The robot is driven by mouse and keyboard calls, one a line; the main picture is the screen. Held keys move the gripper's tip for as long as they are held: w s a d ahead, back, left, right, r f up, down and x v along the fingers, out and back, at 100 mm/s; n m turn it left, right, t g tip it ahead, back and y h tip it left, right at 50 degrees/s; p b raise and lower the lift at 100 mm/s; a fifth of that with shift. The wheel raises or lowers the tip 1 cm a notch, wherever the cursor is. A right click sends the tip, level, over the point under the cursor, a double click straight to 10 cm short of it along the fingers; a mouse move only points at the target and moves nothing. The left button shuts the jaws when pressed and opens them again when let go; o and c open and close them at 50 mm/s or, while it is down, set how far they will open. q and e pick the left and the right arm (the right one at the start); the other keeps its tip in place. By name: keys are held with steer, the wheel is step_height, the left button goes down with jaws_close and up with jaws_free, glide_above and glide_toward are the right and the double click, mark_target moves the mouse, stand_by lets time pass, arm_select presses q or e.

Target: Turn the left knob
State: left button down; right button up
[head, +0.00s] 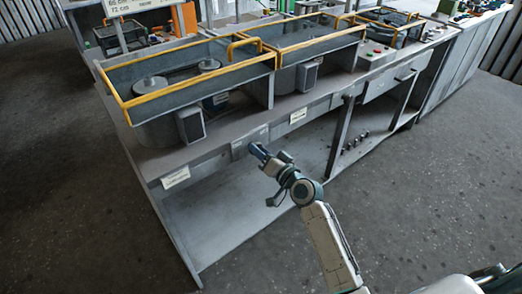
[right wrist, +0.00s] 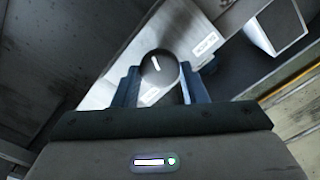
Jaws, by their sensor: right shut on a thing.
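The left knob (right wrist: 159,68) is a dark round knob with a white pointer line, on a light metal panel (right wrist: 103,93) at the front of the bench. In the right wrist view it sits between the two blue fingers of my right gripper (right wrist: 160,88), which is shut on it. The white line is tilted a little from vertical in that view. In the head view my right gripper (head: 258,153) reaches the panel (head: 236,148) on the bench's front edge and hides the knob. My left gripper is not in view.
The grey bench (head: 215,157) carries yellow-railed housings (head: 150,97) close above the panel. White labels (head: 176,178) are on its front edge. A lower shelf (head: 215,222) lies under the arm. Several small knobs (head: 355,141) show further right. The floor in front is clear.

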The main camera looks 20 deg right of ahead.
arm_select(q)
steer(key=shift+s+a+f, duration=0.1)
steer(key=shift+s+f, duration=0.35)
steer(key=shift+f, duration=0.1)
arm_select(e)
steer(key=shift+m, duration=0.7)
steer(key=o, duration=1)
steer(key=shift+c, duration=0.2)
steer(key=shift+s+d, duration=0.1)
steer(key=shift+s, duration=0.05)
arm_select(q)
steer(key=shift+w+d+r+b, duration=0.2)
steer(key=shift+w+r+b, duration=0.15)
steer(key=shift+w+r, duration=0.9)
arm_select(e)
steer(key=v, duration=1)
steer(key=shift+s, duration=0.25)
